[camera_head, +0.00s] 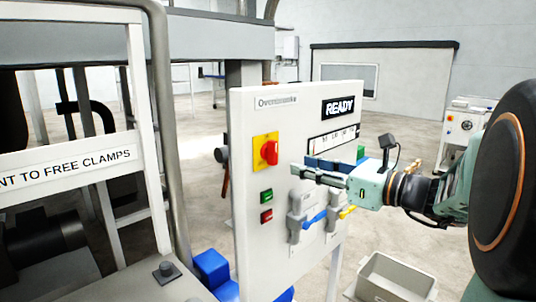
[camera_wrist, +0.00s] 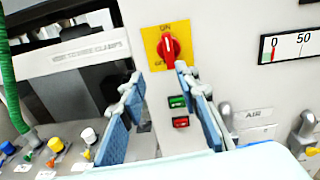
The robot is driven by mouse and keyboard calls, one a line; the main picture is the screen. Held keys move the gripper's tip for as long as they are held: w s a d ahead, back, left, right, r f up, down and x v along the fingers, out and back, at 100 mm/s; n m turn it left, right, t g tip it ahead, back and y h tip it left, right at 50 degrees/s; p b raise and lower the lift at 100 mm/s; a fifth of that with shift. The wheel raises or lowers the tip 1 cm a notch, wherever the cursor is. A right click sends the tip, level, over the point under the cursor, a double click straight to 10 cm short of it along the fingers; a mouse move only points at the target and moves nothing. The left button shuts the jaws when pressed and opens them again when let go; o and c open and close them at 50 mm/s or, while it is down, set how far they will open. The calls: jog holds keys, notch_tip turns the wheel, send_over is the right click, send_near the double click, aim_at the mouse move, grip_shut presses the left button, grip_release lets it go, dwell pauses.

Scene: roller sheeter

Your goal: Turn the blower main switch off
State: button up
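A red rotary switch (camera_head: 269,152) sits on a yellow plate (camera_head: 258,164) on the white panel (camera_head: 290,240). In the wrist view the red switch (camera_wrist: 170,47) shows upper centre, its pale mark upright toward "ON"; the lower lettering is partly hidden. My gripper (camera_head: 300,170) is right of the switch in the head view and in front of the panel. In the wrist view my gripper (camera_wrist: 158,76) has its blue-padded fingers apart and empty, just below the switch. No contact with the switch shows. The panel's top label is too blurred to read surely.
Green (camera_head: 266,195) and red (camera_head: 266,216) buttons lie below the switch. Valves with blue (camera_head: 314,219) and yellow (camera_head: 347,211) handles are at lower right of the panel. A "READY" display (camera_head: 339,107) is above. A grey bin (camera_head: 395,278) stands on the floor.

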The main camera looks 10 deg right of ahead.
aim_at(276, 151)
jog(key=shift+m+t, duration=0.4)
jog(key=shift+m, duration=0.2)
jog(key=x, duration=0.6)
jog(key=d+x, duration=0.1)
jog(key=x, duration=0.3)
jog(key=shift+w+r+p, duration=0.2)
jog(key=shift+w+p, duration=0.2)
grip_shut()
